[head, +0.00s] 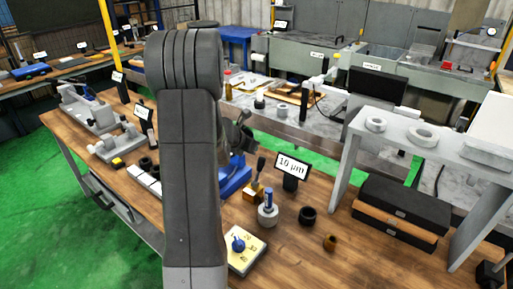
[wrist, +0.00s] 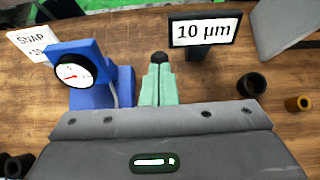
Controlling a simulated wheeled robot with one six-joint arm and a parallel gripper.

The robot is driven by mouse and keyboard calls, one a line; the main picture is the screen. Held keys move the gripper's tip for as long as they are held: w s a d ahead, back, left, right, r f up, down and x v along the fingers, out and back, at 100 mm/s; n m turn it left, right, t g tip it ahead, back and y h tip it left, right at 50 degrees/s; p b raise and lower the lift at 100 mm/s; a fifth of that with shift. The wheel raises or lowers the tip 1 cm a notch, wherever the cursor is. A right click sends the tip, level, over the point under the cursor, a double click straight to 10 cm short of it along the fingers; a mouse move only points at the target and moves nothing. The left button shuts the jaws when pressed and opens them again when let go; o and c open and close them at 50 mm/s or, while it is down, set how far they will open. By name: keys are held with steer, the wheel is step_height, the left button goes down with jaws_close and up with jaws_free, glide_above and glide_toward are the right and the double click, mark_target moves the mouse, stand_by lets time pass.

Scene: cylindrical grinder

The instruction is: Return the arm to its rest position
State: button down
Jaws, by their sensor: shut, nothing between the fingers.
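My arm rises upright through the left middle of the head view, with its grey links close to the camera. It hides part of the bench behind it, and most of my gripper is out of sight there. In the wrist view my gripper (wrist: 157,72) shows its pale green fingers together with nothing held between them. They point over the wooden bench (wrist: 210,80). A blue dial gauge (wrist: 85,72) stands just left of the fingers, and a "10 µm" sign (wrist: 205,32) stands beyond them to the right. I cannot tell how high the fingers are above the bench.
In the head view, a blue-topped cylinder (head: 268,209), a black ring (head: 307,215) and a brass ring (head: 330,242) stand right of my arm. A yellow-topped block (head: 246,250) lies near its base. A grey raised shelf (head: 440,148) stands over dark boxes (head: 400,209) at right.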

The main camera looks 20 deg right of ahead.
steer(key=shift+a+r, duration=0.25)
steer(key=shift+r, duration=0.3)
steer(key=b, duration=0.5)
glide_toward(261, 160)
steer(key=x, duration=0.5)
steer(key=shift+f, duration=0.15)
steer(key=s+a+f+b, duration=0.1)
steer(key=a, duration=0.1)
steer(key=s+a+f+b, duration=0.1)
steer(key=a+f, duration=0.1)
steer(key=shift+s+a+f, duration=0.1)
steer(key=shift+s, duration=0.1)
